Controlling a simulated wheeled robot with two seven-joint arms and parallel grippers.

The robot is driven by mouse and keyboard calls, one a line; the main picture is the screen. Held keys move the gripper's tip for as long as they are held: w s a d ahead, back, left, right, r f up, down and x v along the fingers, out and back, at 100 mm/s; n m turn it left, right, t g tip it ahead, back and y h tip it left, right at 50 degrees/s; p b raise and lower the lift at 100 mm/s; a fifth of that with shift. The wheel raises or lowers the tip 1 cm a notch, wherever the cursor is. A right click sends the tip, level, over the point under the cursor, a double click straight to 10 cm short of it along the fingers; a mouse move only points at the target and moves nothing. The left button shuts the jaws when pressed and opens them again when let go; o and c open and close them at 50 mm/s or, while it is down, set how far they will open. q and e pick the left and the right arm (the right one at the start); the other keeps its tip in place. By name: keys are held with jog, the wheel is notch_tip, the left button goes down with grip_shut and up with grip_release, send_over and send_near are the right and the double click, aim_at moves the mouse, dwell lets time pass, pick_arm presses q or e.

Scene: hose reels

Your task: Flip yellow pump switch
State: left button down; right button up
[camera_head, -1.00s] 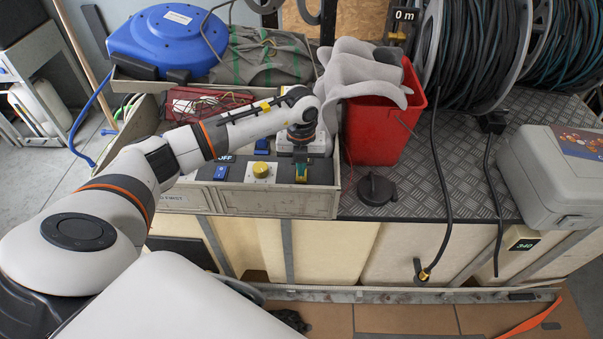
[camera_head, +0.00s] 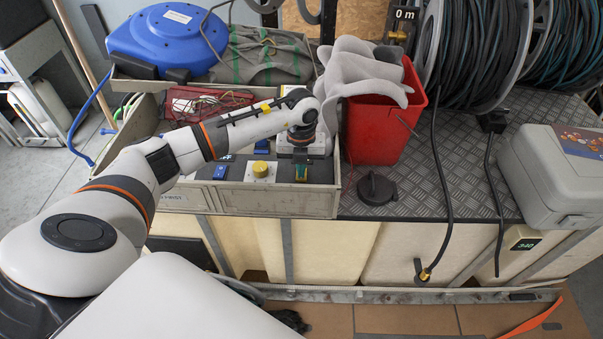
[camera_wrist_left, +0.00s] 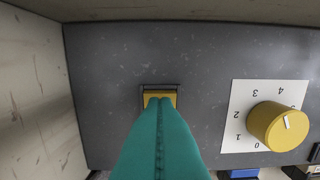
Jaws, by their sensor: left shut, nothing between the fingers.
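The yellow pump switch (camera_wrist_left: 151,101) is a small yellow rocker in a dark frame on a grey panel, seen in the left wrist view. My left gripper (camera_wrist_left: 160,101) has its teal fingers pressed together, with the tips over the switch's near edge. They look to be at or touching it; the exact contact cannot be told. The fingers hide part of the switch, so its position is unclear. In the head view my left gripper (camera_head: 301,172) points down at the right end of the control panel. My right gripper is not in view.
A yellow dial (camera_wrist_left: 278,126) on a white numbered plate (camera_wrist_left: 237,112) sits right of the switch; it also shows in the head view (camera_head: 261,169). The tray wall (camera_head: 277,201) borders the panel. A red bucket (camera_head: 372,135) stands close to the right, with a black cap (camera_head: 376,188) before it.

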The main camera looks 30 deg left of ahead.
pick_arm(q)
jog(key=shift+f+b, duration=0.35)
jog(key=shift+f, duration=0.2)
jog(key=shift+r, duration=0.15)
jog(key=shift+r+p, duration=2.7)
jog(key=shift+r, duration=0.7)
